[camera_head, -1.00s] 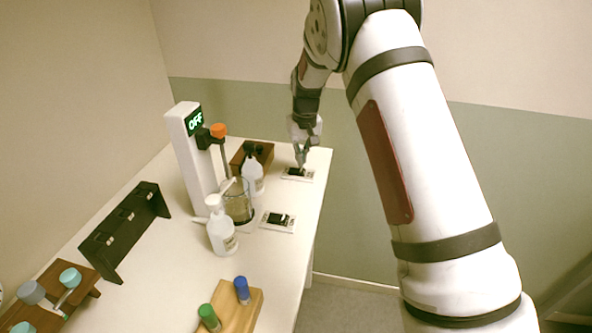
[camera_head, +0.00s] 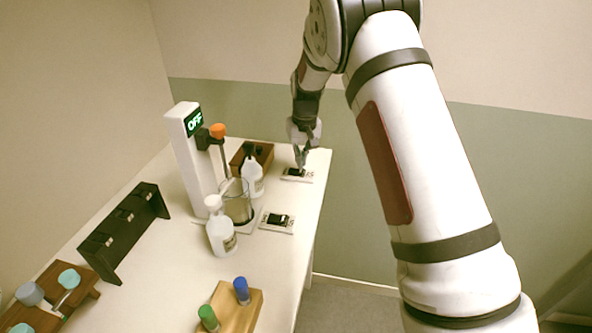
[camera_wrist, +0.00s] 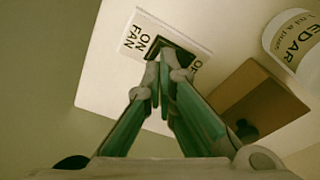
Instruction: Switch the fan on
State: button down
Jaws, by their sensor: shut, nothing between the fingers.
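The fan switch (camera_head: 297,174) is a white plate with a black rocker near the far right corner of the table. In the wrist view the plate (camera_wrist: 140,32) reads "ON FAN" on one side, and a partly hidden "OFF" label shows on the other. My gripper (camera_head: 301,163) points down over this plate. In the wrist view its shut, empty fingertips (camera_wrist: 164,66) are at the black rocker (camera_wrist: 181,55) and hide part of it. I cannot tell whether they touch it or which way the rocker is tipped. No fan is recognisable.
A second switch plate (camera_head: 277,223) lies nearer. A white tower (camera_head: 190,160) with an "OFF" display stands left, beside a beaker (camera_head: 238,207) and white bottles (camera_head: 220,235). A brown box (camera_head: 262,157) is close left of my gripper. The right table edge is close.

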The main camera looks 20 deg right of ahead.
aim_at(301, 171)
jog(key=shift+f+b, duration=0.35)
jog(key=shift+f, duration=0.7)
dwell(1.1)
jog(key=shift+r+p, duration=0.3)
jog(key=shift+r, duration=3.2)
jog(key=shift+s, duration=0.1)
